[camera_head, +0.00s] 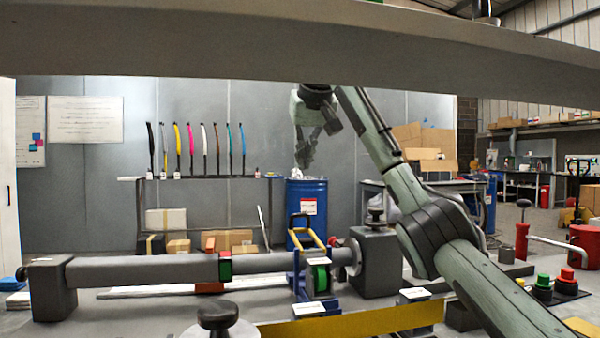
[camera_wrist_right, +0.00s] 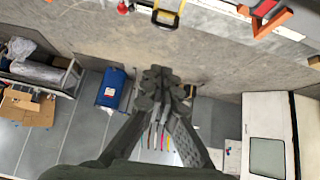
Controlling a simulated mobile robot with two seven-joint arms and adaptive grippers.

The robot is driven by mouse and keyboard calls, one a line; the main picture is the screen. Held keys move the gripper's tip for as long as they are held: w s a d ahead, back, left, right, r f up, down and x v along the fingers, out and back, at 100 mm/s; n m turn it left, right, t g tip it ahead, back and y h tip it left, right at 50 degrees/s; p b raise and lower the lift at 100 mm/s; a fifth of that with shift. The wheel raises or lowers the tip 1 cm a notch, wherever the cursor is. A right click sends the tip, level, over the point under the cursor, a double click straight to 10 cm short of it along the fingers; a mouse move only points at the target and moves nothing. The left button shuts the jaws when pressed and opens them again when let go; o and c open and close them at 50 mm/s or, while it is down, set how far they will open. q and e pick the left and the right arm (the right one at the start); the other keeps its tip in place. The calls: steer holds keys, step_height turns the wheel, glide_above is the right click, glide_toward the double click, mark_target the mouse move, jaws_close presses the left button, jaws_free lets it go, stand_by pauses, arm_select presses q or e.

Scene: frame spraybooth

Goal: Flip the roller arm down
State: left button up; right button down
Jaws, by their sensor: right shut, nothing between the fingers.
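What looks like the roller arm is a yellow frame (camera_head: 304,233) standing raised above a blue bracket (camera_head: 300,276) with a green roller (camera_head: 320,278), at the right part of the long grey tube (camera_head: 150,271). A yellow frame also shows at the top edge of the wrist view (camera_wrist_right: 167,15). My right gripper (camera_head: 304,158) hangs in the air above the yellow frame, clearly apart from it. Its fingers are shut and empty; they also show in the wrist view (camera_wrist_right: 158,78). My left gripper is not in view.
A thick grey beam (camera_head: 300,50) crosses the top of the head view. A blue drum (camera_head: 307,205) stands behind the yellow frame. A black knob (camera_head: 217,314) is at the front, and green and red buttons (camera_head: 566,276) are at the right.

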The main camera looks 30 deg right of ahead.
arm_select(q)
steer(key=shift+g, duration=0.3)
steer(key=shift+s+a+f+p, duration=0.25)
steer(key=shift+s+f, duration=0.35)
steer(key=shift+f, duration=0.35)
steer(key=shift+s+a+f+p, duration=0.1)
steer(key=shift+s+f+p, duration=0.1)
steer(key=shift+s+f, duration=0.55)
arm_select(e)
steer(key=w+d+f, duration=0.1)
steer(key=w+f, duration=0.4)
steer(key=f, duration=0.5)
steer(key=shift+d+f, duration=0.25)
steer(key=shift+d, duration=0.1)
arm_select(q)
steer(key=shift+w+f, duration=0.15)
